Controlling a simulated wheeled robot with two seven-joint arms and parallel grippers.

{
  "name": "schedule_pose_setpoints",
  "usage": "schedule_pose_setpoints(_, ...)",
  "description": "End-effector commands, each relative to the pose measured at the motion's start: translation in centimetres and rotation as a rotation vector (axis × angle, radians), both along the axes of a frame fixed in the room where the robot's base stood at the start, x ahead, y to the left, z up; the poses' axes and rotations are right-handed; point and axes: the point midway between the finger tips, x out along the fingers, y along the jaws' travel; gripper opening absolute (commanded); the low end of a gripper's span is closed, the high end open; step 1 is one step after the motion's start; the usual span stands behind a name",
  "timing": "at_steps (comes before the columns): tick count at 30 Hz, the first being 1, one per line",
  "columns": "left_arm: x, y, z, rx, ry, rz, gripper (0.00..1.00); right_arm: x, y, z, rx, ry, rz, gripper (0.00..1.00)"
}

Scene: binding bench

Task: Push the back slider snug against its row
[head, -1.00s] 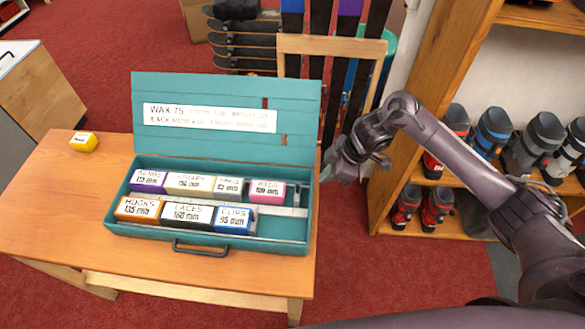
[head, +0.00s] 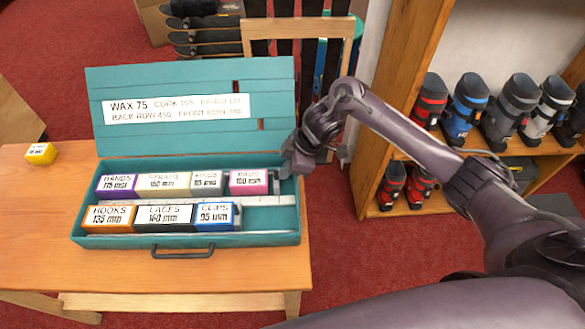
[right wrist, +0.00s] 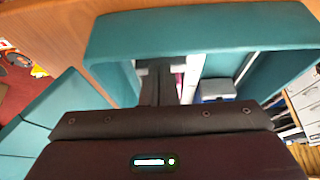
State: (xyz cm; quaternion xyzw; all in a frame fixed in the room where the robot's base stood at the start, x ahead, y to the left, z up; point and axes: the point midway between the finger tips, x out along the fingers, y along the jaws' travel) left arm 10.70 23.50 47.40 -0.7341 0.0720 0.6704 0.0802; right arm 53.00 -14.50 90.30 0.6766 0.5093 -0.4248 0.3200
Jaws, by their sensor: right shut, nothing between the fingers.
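The teal case (head: 85,240) stands open on the bench. Its back row holds a purple, a cream, a grey and a pink box (head: 248,182), side by side. The back slider (head: 275,184) seems to be the grey piece just right of the pink box, mostly hidden by my gripper; I cannot tell whether it touches the row. My right gripper (head: 286,172) is shut and empty, its tips at the right end of the back row, inside the right wall. In the right wrist view, the dark fingers (right wrist: 155,85) reach past the teal wall. My left gripper is out of view.
The front row has orange, black and blue boxes (head: 214,215), with a grey slider (head: 238,214) at its right. The labelled lid (head: 190,105) stands up behind. A yellow box (head: 40,153) lies on the bench (head: 40,220) at left. A boot shelf (head: 385,130) stands at right.

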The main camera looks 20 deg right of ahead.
Motion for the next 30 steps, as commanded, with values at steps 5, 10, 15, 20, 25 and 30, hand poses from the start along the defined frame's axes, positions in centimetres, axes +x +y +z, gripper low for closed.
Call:
schedule_pose_setpoints(5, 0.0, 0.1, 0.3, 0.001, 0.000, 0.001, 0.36, 0.2, 1.0, 0.1, 0.002, 0.001, 0.002, 0.00)
schedule_pose_setpoints(10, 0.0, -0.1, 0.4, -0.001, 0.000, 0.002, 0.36, 0.5, 1.9, 0.2, 0.003, -0.001, 0.001, 0.00)
schedule_pose_setpoints(15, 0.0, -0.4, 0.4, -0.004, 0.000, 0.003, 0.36, 0.8, 2.6, 0.2, 0.003, -0.001, 0.000, 0.00)
schedule_pose_setpoints(20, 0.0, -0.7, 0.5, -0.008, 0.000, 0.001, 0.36, 1.0, 3.4, 0.2, 0.003, -0.001, 0.000, 0.00)
schedule_pose_setpoints(25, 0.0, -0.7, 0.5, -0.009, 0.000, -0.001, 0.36, 1.0, 3.4, 0.2, 0.002, 0.000, -0.001, 0.00)
schedule_pose_setpoints(30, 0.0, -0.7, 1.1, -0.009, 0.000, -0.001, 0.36, 0.7, 2.6, 0.3, 0.000, 0.000, 0.000, 0.00)
